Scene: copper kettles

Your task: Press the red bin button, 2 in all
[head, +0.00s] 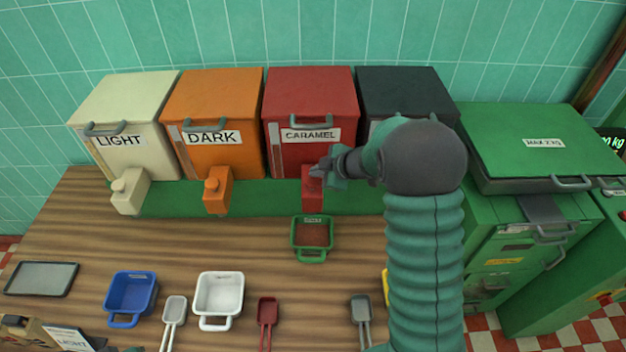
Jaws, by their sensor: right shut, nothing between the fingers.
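The red bin (308,95), labelled CARAMEL, stands at the back between the orange and dark bins. Its red spout block (312,198) juts out below the label, and my right gripper partly covers its top, where the button sits. My right gripper (322,171) is shut and empty, with its tips at the top of that block. I cannot tell whether they touch the button or whether it is pressed down. A green scoop pan (299,237) with brown contents stands on the counter just below the spout. My left gripper is not seen.
The cream LIGHT bin (125,105) and orange DARK bin (212,100) stand left, the dark bin (405,85) right, partly behind my arm. A blue pan (119,306), a white pan (215,322) and scoops lie in front. A green lidded machine (530,140) stands right.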

